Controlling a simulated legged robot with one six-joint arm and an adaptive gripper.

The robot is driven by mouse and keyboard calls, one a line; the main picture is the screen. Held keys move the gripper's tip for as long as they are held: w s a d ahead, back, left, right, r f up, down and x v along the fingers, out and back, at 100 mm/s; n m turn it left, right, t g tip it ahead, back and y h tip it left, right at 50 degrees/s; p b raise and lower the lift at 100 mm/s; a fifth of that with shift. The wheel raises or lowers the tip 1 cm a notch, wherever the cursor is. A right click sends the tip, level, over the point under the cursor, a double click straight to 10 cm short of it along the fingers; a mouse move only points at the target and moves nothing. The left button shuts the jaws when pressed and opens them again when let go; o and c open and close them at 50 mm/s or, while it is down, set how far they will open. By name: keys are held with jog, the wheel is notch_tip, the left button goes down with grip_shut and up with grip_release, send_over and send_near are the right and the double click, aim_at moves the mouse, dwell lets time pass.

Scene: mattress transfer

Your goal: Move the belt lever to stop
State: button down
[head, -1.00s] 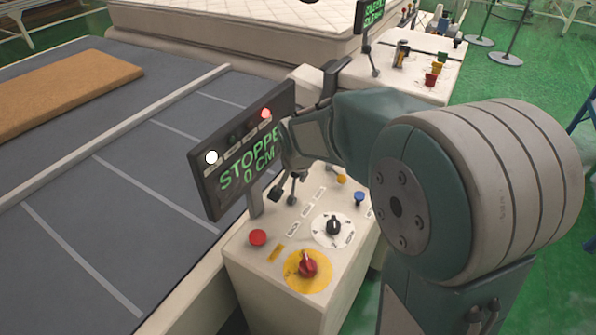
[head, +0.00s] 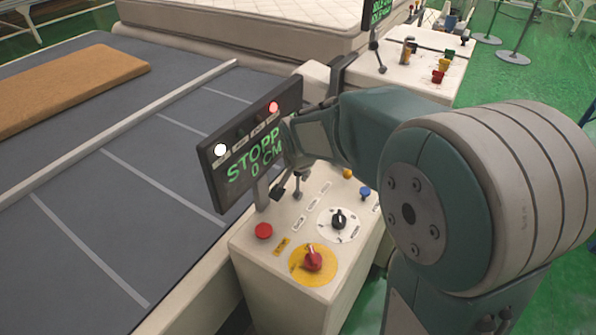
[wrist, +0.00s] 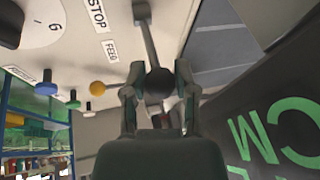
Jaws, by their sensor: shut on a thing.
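The belt lever (wrist: 150,45) is a thin metal rod with a black ball knob (wrist: 158,82), seen in the wrist view. My gripper (wrist: 158,88) is shut on the knob, one finger on each side. In the head view the display (head: 250,145) reads "STOPP" with the end cut off by my arm, and "0 CM". Its red lamp (head: 273,107) and white lamp (head: 220,150) are lit. My arm and the display hide most of the grip there.
The console (head: 265,275) carries a red button (head: 263,231), a red knob on a yellow disc (head: 312,261) and a black dial (head: 339,219). A brown slab (head: 70,88) lies on the grey belt (head: 120,190). A mattress (head: 240,20) stands behind.

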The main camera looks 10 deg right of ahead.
jog(key=shift+c, duration=1.9)
grip_release()
jog(key=shift+f, duration=0.1)
jog(key=shift+a, duration=0.15)
jog(key=shift+s+r, duration=0.15)
jog(key=shift+r, duration=0.35)
jog(key=v, duration=1.1)
jog(key=shift+s+f, duration=0.1)
